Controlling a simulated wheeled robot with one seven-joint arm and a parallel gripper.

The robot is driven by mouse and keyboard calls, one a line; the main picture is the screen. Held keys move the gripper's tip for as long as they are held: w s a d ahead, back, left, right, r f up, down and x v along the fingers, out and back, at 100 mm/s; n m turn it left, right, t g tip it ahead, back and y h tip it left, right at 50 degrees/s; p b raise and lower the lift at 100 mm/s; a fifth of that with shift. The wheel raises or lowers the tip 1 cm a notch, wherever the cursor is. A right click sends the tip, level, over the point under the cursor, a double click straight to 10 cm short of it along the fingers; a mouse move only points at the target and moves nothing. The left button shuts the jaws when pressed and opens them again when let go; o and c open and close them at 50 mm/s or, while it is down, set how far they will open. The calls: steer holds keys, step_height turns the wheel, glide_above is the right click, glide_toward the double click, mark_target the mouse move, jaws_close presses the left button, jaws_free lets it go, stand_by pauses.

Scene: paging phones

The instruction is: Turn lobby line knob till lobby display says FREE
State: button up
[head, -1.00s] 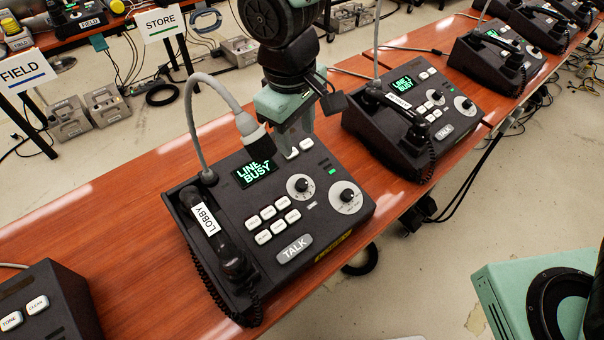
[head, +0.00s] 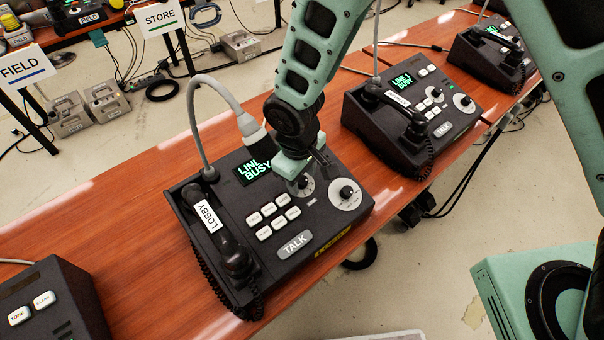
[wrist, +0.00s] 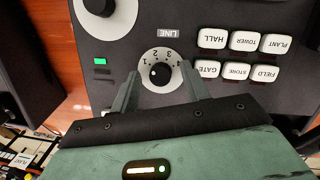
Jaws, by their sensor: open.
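The lobby phone (head: 216,265) is a dark console on the wooden table, with a handset labelled LOBBY (head: 208,217). The line knob (wrist: 160,74) is a black knob on a white dial numbered 1 to 4, beside a LINE label in the wrist view. My gripper (wrist: 159,84) is open, its two fingertips on either side of the dial, with the knob between them. I see gaps between the fingers and the knob. In the head view, my gripper (head: 309,179) covers much of the dial.
A second, larger knob (head: 346,193) sits right of the line knob. White line buttons (head: 272,217) and a TALK button (head: 295,244) are on the panel. A gooseneck microphone (head: 204,110) arches up left of my arm. Another phone (head: 395,132) stands behind to the right.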

steer(key=c, duration=1)
steer(key=shift+m, duration=0.4)
steer(key=m, duration=0.2)
steer(key=shift+m+g+y, duration=0.3)
steer(key=shift+w+m+y, duration=0.1)
steer(key=shift+m+y, duration=0.4)
steer(key=shift+m, duration=1.5)
steer(key=shift+g, duration=0.3)
